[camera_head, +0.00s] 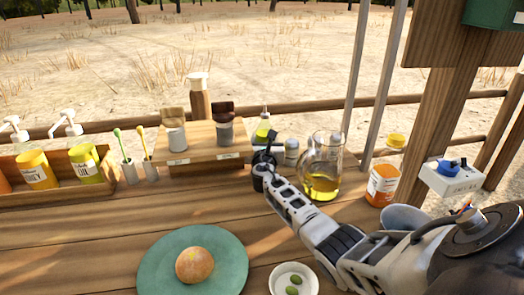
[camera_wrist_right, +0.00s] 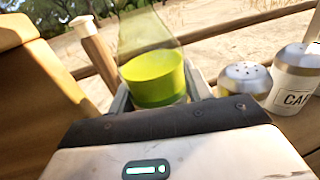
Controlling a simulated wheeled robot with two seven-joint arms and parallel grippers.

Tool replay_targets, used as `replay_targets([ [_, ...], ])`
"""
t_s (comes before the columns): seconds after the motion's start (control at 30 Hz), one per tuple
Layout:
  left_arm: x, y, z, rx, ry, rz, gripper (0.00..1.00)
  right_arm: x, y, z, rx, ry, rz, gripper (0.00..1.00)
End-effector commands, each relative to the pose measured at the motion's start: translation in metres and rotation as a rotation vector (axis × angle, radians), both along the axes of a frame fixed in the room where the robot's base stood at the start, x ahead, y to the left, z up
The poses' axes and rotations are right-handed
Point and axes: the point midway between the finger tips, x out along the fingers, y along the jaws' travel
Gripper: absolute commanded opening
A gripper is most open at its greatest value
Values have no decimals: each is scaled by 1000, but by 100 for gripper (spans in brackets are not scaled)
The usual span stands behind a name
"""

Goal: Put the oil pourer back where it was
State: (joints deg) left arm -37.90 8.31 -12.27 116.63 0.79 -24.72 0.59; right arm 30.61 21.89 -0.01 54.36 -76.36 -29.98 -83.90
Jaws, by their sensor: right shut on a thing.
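The oil pourer (camera_head: 263,131) is a clear bottle with yellow-green oil, behind my right gripper (camera_head: 264,160) in the head view. In the right wrist view the oil pourer (camera_wrist_right: 153,78) stands between the two fingers of my right gripper (camera_wrist_right: 160,98), which is shut on it. It looks nearly upright. Its base is hidden behind the gripper, so I cannot tell whether it touches the table. My left gripper is not in view.
A wooden riser (camera_head: 205,145) with two jars is just left of the pourer. Shakers (camera_head: 291,152) and a glass jug of oil (camera_head: 322,170) stand to its right. A green plate with a bun (camera_head: 194,265) and a small olive bowl (camera_head: 293,283) are in front.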

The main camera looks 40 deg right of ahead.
Motion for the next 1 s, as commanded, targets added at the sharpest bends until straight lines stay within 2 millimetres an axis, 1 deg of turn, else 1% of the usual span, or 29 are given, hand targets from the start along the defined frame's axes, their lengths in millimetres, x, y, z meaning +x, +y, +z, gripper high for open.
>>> replay_targets([
  [0.03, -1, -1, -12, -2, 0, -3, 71, 0, 1, -15, 0, -1, 1, 18],
  [0.13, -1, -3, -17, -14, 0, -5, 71, 1, 1, -25, -1, -1, 1, 18],
  [0.3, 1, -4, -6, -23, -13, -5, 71, 1, 1, -22, -2, -2, 1, 18],
  [0.4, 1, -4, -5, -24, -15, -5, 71, 1, 1, -22, -1, -1, 1, 18],
  [0.53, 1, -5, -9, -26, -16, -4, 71, 1, 1, -27, -2, -1, 2, 18],
  [0.57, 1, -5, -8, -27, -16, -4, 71, 1, 2, -26, -1, 1, 2, 58],
  [0.6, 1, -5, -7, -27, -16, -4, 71, 1, 2, -26, -1, 1, 2, 69],
  [0.63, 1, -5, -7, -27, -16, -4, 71, 1, 2, -26, 0, 1, 2, 72],
  [0.87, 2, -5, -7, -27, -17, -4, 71, 1, 2, -26, -1, 1, 2, 72],
  [1.0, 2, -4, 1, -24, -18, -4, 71, -2, 4, -21, 0, 3, 2, 72],
])
